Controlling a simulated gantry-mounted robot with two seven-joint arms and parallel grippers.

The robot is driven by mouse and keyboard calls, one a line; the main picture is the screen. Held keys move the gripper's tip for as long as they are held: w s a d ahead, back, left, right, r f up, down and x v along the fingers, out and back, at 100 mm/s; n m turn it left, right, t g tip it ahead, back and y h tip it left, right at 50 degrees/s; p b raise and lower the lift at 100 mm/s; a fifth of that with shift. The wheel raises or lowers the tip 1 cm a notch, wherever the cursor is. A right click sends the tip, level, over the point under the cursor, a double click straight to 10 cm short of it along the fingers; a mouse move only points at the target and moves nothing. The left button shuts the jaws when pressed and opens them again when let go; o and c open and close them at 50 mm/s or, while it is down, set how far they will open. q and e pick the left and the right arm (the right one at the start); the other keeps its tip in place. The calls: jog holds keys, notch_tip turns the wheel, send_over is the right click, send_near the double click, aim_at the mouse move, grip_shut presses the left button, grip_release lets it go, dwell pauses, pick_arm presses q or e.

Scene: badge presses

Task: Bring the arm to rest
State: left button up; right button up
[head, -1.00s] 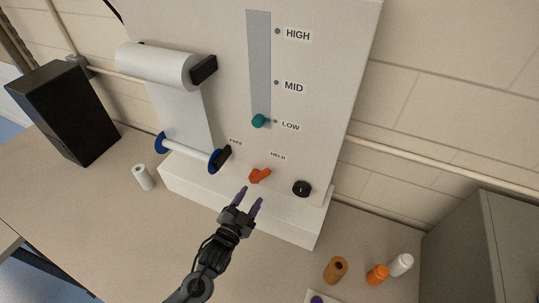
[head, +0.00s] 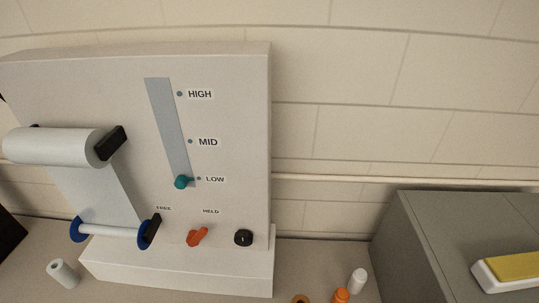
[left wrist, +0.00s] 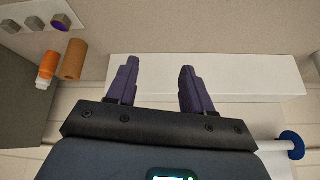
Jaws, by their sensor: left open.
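My left gripper (left wrist: 160,64) shows only in the left wrist view, with its two purple fingers spread apart and nothing between them. In the picture, the fingers overlap the white base (left wrist: 230,74) of the press; I cannot tell the gap. Neither gripper shows in the head view.
A paper roll (head: 55,147) feeds down to a blue-flanged spindle (head: 110,231). A small white roll (head: 64,273) lies on the table at left. A grey cabinet (head: 450,235) stands at right. An orange bottle (left wrist: 47,64) and brown roll (left wrist: 74,59) are near the cabinet.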

pick_arm(q)
jog(key=s+n+g, duration=0.1)
jog(key=s+g, duration=0.2)
jog(key=s, duration=0.1)
notch_tip(320, 180, up, 18)
jog(key=p, duration=1.8)
jog(key=shift+a+f+t, duration=0.15)
jog(key=shift+t, duration=0.15)
